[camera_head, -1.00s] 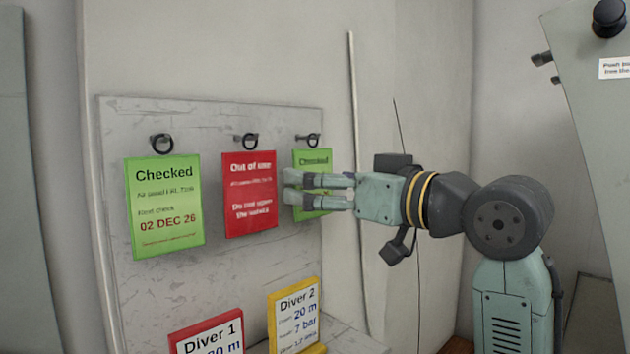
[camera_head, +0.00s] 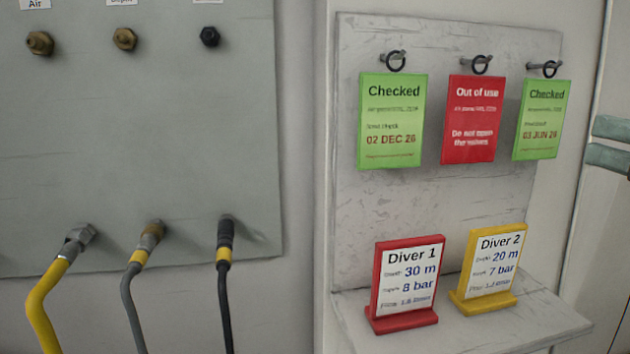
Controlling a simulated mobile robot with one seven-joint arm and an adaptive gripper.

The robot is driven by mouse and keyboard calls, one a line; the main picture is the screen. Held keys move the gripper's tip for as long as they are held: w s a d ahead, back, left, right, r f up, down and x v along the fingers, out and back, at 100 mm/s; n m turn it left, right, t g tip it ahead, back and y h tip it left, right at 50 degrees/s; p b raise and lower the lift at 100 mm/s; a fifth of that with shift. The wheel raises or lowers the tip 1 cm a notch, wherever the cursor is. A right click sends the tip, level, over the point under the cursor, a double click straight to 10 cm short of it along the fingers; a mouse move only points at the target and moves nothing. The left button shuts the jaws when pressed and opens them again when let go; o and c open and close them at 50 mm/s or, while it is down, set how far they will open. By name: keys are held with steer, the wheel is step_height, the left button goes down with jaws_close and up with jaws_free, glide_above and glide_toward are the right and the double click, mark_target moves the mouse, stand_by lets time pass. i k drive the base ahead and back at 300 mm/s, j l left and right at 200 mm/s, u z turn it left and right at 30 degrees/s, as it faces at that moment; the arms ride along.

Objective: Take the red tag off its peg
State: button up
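The red tag (camera_head: 473,120), marked "Out of use", hangs by a black ring on the middle peg (camera_head: 484,60) of the grey tag board (camera_head: 440,200). A green "Checked" tag (camera_head: 391,122) hangs on the peg to its left. Another green tag (camera_head: 541,120) hangs on the peg to its right. My gripper (camera_head: 598,143) shows only at the right edge of the picture, to the right of all the tags and apart from them. Its two fingers are apart, with nothing seen between them. The rest of it is out of frame.
Below the tags, a red Diver 1 sign (camera_head: 405,285) and a yellow Diver 2 sign (camera_head: 489,268) stand on a shelf (camera_head: 530,318). At left is a grey panel (camera_head: 130,150) with fittings and hoses. The space before the tags looks clear.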

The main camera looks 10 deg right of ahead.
mark_target(474, 104)
steer(key=k+l, duration=0.1)
steer(key=k, duration=0.9)
